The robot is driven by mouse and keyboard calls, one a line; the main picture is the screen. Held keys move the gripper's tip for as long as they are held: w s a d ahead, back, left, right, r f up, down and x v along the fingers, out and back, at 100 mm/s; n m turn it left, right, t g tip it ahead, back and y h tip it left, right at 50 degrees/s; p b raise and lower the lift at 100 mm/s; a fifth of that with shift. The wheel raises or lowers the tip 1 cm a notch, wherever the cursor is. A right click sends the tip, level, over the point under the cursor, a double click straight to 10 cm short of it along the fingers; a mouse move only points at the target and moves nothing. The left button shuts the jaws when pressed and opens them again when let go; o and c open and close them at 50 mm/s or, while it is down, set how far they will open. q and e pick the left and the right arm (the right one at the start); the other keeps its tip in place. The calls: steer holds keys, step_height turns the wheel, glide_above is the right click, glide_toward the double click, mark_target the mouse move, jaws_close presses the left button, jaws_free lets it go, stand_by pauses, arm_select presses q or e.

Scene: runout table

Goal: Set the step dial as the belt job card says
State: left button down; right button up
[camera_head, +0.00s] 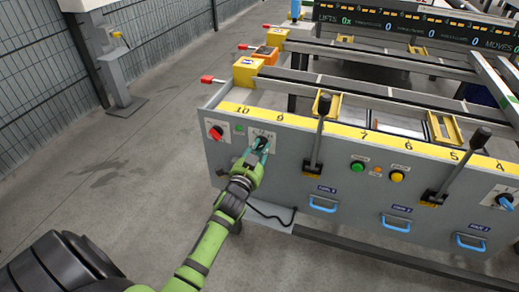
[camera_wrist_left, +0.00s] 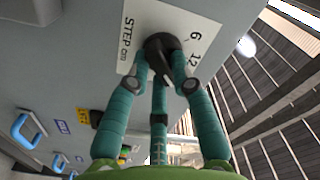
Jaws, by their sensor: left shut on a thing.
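The step dial (camera_wrist_left: 160,45) is a black knob on a white label plate (camera_wrist_left: 133,28) marked STEP cm, with 6 and 12 readable. Other marks are hidden behind the knob and fingers. My left gripper (camera_wrist_left: 163,62) is shut on the dial, its teal fingers around the knob. In the head view the dial (camera_head: 262,143) sits near the left end of the grey panel, with my left gripper (camera_head: 256,152) at it. Its exact pointer setting cannot be told. The belt job card cannot be made out. My right gripper is not in view.
A red knob (camera_head: 216,132) is just left of the dial. Two black levers (camera_head: 320,130) (camera_head: 465,165) stand out from the panel. Green (camera_head: 357,166) and yellow (camera_head: 397,176) buttons lie between them. Blue drawer handles (camera_head: 323,204) run below.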

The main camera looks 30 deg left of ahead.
arm_select(q)
steer(key=c, duration=1.1)
jaws_free()
steer(key=shift+o, duration=0.2)
steer(key=v, duration=1.2)
steer(key=shift+f, duration=0.1)
